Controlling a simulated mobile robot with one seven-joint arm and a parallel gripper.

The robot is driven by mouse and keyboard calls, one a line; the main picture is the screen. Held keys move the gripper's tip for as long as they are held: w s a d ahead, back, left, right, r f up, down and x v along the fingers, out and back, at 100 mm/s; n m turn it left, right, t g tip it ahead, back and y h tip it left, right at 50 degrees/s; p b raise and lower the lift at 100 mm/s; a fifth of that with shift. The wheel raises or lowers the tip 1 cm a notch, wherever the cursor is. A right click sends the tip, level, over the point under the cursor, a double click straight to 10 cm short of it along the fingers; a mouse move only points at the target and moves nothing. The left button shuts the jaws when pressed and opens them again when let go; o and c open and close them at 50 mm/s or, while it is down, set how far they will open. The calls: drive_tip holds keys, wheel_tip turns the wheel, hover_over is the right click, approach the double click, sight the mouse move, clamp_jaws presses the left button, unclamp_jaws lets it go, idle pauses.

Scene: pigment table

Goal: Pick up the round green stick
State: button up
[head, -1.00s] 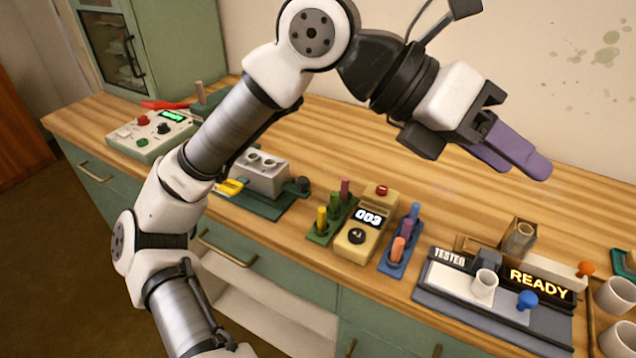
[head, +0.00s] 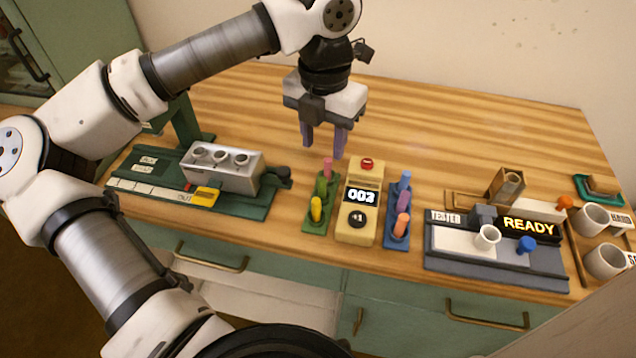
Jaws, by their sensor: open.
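A short green stick (head: 321,187) stands upright in the green rack (head: 312,228) near the middle of the table. It is between a yellow stick (head: 316,209) in front and a pink stick (head: 327,168) behind. Its green is close to the rack's, so its base is hard to make out. My gripper (head: 324,145) points down with two purple fingers spread apart and nothing between them. It is above and behind the rack, just above the pink stick in the picture.
A grey metal block (head: 222,168) stands left, a tester (head: 497,259) right. The wood behind is clear.

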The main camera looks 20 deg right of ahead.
sight(322, 179)
wheel_tip(322, 179, down, 6)
drive_tip(key=shift+p, duration=0.45)
drive_tip(key=shift+f+p, duration=1.05)
drive_tip(key=shift+f, duration=1.6)
clamp_jaws()
